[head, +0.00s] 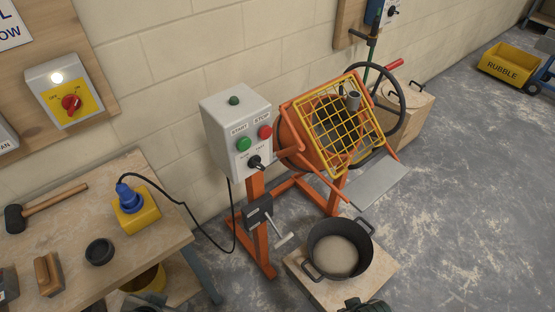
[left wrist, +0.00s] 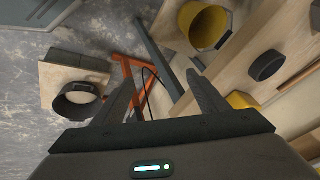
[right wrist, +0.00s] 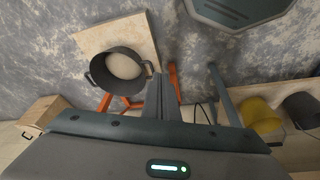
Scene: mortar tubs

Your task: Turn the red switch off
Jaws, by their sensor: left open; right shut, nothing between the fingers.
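The red switch (head: 71,102) is a rotary knob on a yellow plate, on a grey box (head: 40,80) fixed to a wooden wall board at the far left of the head view. Small lettering shows above the knob; which mark it points to is too small to tell for sure. A lamp (head: 57,78) above it glows white. My left gripper (left wrist: 160,78) is open and empty, its fingers apart above the floor and workbench side. My right gripper (right wrist: 163,78) is shut with nothing in it, near the black pot. Neither gripper is at the switch.
Below the switch, a workbench (head: 130,240) holds a mallet (head: 50,205), a blue plug on a yellow block (head: 135,212) and a black ring (head: 99,251). A control box (head: 238,130) and orange mixer (head: 325,130) stand right. A pot (head: 338,250) sits on a board.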

